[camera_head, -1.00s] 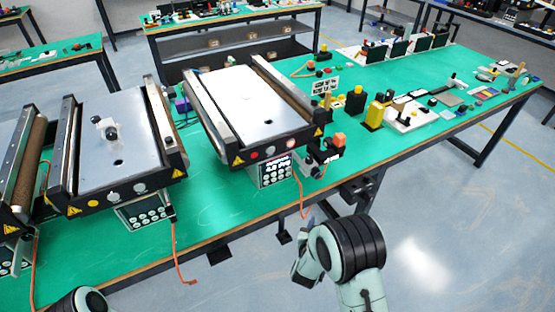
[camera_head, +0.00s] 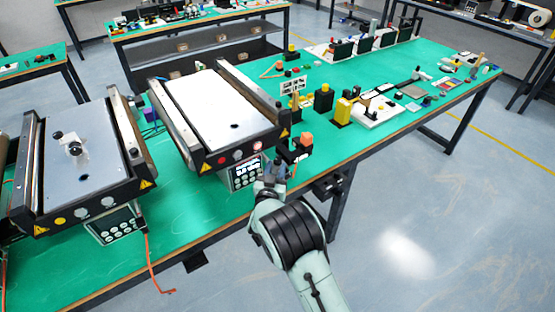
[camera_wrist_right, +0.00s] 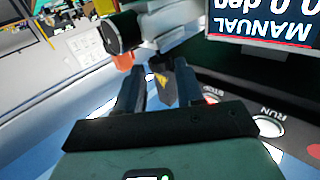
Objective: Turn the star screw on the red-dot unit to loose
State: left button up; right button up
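The red-dot unit (camera_head: 217,163) is the middle conveyor, with a white top and a red dot on its black front. At its front right corner is a black knob assembly (camera_head: 297,155) with an orange block (camera_head: 306,139). In the right wrist view a black round knob (camera_wrist_right: 122,33) with a pale face shows beyond the fingers; I cannot make out a star shape on it. My right gripper (camera_head: 273,172) is by the unit's front right corner. In the right wrist view its two fingers (camera_wrist_right: 160,90) stand apart with nothing held. My left gripper is out of view.
The control box (camera_head: 243,174) hangs under the unit's front; its upside-down display (camera_wrist_right: 262,25) reads MANUAL. A second conveyor (camera_head: 90,209) with a yellow dot stands left. Yellow and black parts (camera_head: 343,110) stand on the green table to the right. The floor in front is clear.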

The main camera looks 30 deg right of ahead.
aim_at(277, 164)
jog(key=shift+p+x, duration=0.3)
jog(key=shift+x, duration=1.7)
